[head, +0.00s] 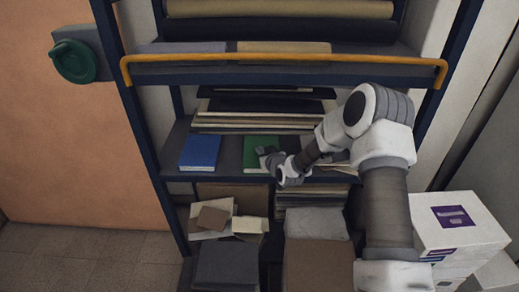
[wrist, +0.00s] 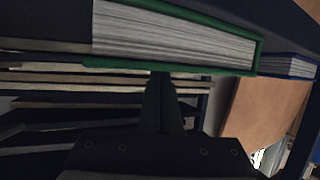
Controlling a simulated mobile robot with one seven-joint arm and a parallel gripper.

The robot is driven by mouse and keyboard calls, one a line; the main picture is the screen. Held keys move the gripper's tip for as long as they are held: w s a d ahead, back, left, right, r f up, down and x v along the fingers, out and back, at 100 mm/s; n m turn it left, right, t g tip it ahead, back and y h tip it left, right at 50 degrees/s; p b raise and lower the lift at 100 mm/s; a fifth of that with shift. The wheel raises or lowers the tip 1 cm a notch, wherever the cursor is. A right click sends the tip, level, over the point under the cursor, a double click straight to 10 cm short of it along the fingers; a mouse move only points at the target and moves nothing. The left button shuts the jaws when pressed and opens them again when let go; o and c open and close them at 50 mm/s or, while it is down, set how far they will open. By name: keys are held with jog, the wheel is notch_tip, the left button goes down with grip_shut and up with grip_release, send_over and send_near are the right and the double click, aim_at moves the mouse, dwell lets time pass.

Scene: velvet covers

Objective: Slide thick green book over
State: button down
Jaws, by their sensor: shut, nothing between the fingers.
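The thick green book (head: 257,150) lies flat on the middle shelf in the head view, to the right of a blue book (head: 199,151). In the wrist view the green book (wrist: 175,38) spans the top, its white page edges facing the camera between green covers. My gripper (head: 267,152) is at the right side of the green book, and my wrist hides part of that area. In the wrist view my gripper (wrist: 161,80) is shut and empty, its fingertips close against the lower-drawn cover edge. I cannot tell whether they touch it.
The shelf (head: 228,158) has a narrow gap between the two books. Flat stacked boards (head: 262,120) lie behind them. A yellow rail (head: 285,57) crosses above. White boxes (head: 457,222) stand at the right, and the blue book also shows in the wrist view (wrist: 288,66).

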jog(key=shift+w+r+b, duration=0.1)
jog(key=shift+b, duration=0.45)
jog(key=s+d+p, duration=0.1)
jog(key=s+d, duration=0.3)
jog(key=s, duration=0.7)
jog(key=shift+d+r, duration=0.3)
jog(key=s+d+r+g+h, duration=0.25)
jog(key=s+d+r, duration=0.2)
jog(key=r, duration=0.45)
jog(key=s+d+r+g+h, duration=0.1)
jog(key=s+d+r+h, duration=0.25)
jog(key=s+r, duration=0.4)
jog(key=s+d+r+m+g, duration=0.1)
jog(key=s+r, duration=0.2)
jog(key=s, duration=0.5)
jog(key=s+r+m+g+p, duration=0.1)
jog(key=s+r+m, duration=0.1)
jog(key=s+r, duration=0.35)
jog(key=s+d+r+m+g, duration=0.1)
jog(key=s+g, duration=0.1)
jog(key=s, duration=0.7)
notch_tip(320, 180, up, 14)
jog(key=p, duration=1.3)
jog(key=shift+w+f+y, duration=0.15)
jog(key=shift+f+y, duration=0.05)
jog(key=shift+y, duration=0.1)
jog(key=shift+d, duration=0.1)
